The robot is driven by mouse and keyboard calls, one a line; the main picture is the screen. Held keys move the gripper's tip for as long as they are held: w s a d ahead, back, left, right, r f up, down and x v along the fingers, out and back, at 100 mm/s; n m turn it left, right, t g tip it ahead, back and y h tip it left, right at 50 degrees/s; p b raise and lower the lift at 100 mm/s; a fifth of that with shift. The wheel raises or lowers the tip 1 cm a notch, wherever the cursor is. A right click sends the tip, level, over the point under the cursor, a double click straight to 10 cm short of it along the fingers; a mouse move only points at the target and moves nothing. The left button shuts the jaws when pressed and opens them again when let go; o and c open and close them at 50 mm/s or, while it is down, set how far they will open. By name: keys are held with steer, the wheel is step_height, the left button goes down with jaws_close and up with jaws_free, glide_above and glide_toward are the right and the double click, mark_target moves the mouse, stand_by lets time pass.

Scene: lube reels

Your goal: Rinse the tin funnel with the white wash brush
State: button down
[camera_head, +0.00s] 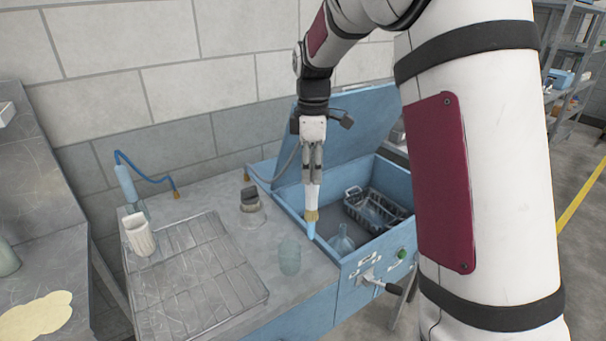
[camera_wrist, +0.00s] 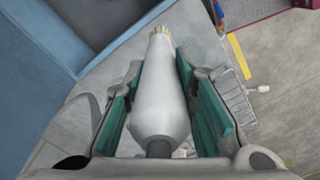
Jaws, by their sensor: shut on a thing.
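My gripper (camera_head: 313,170) points down over the blue wash basin (camera_head: 290,205), near its left wall. It is shut on the white wash brush (camera_head: 312,195), which hangs upright with its yellowish bristles down. A light blue piece or stream shows just below the bristles; I cannot tell which. In the wrist view the brush's white body (camera_wrist: 160,105) lies between the two green finger pads. A pale grey funnel-shaped piece (camera_head: 342,243), narrow end up, stands in the basin's front part, right of and below the brush. It looks like the tin funnel, apart from the brush.
A dark basket (camera_head: 352,206) with glassware sits at the basin's back right; the raised lid (camera_head: 345,135) stands behind. On the bench are a wire rack (camera_head: 205,285), a white ribbed cup (camera_head: 139,235), a clear jar (camera_head: 290,257), a dark-topped pot (camera_head: 251,200) and a blue hose (camera_head: 150,180).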

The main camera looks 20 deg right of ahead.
steer(key=w+d+b, duration=0.3)
steer(key=w+d, duration=0.1)
steer(key=d, duration=0.3)
steer(key=w+d+f+b, duration=0.1)
steer(key=w+d+b, duration=0.2)
steer(key=d, duration=0.5)
steer(key=shift+w+d+f, duration=0.15)
steer(key=shift+w+d, duration=0.1)
steer(key=shift+w, duration=0.25)
step_height(320, 180, down, 10)
steer(key=b, duration=0.1)
steer(key=shift+f, duration=0.25)
stand_by(0.7)
stand_by(1.4)
step_height(320, 180, up, 7)
steer(key=p, duration=0.2)
stand_by(0.5)
stand_by(0.5)
